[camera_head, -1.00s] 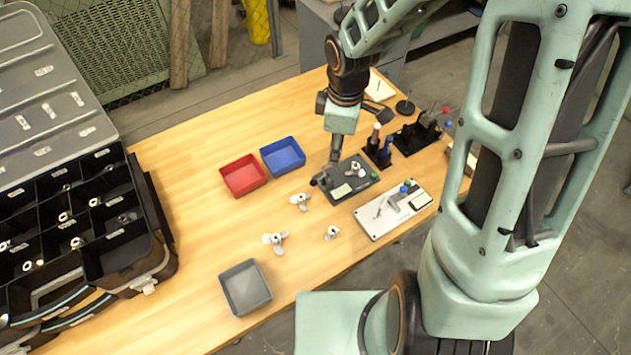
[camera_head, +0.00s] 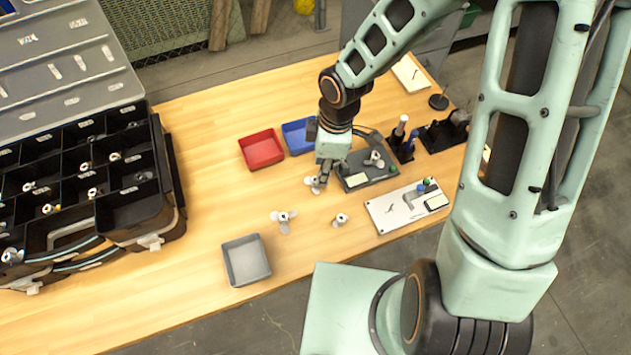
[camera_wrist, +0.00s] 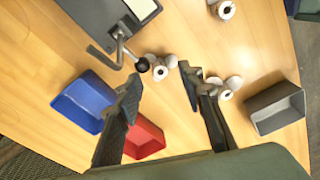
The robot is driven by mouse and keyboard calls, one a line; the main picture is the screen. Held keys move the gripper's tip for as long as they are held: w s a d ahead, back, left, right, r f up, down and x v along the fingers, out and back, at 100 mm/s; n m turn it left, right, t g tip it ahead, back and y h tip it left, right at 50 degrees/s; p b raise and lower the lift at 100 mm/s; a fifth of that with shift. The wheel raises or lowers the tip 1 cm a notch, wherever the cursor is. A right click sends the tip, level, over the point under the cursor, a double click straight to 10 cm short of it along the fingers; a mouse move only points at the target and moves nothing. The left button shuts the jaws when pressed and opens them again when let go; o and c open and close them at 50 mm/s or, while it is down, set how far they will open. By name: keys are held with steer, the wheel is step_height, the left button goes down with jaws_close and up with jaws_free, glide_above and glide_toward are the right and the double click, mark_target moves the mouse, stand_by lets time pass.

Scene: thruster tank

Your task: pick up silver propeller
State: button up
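Several silver-looking propellers lie on the wooden table, and I cannot tell which one the task means. One propeller (camera_head: 312,182) is right beside my gripper (camera_head: 323,178) in the head view, partly hidden by it. In the wrist view this propeller (camera_wrist: 160,66) shows just ahead of the gap between the fingers. My gripper (camera_wrist: 159,75) is open and empty, pointing down over the table. A larger propeller (camera_head: 284,220) and a smaller one (camera_head: 340,219) lie nearer the front.
Red (camera_head: 262,149) and blue (camera_head: 297,137) bins stand behind the propellers. A grey bin (camera_head: 246,261) is at the front. A white plate (camera_head: 385,217) lies right. An open black compartment case (camera_head: 165,205) is at left. Bare table lies between case and bins.

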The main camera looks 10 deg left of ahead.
steer(key=f, duration=0.2)
steer(key=a+f, duration=0.1)
steer(key=f, duration=0.1)
steer(key=shift+f+b, duration=0.35)
steer(key=shift+f, duration=0.05)
steer(key=shift+c, duration=0.2)
jaws_close()
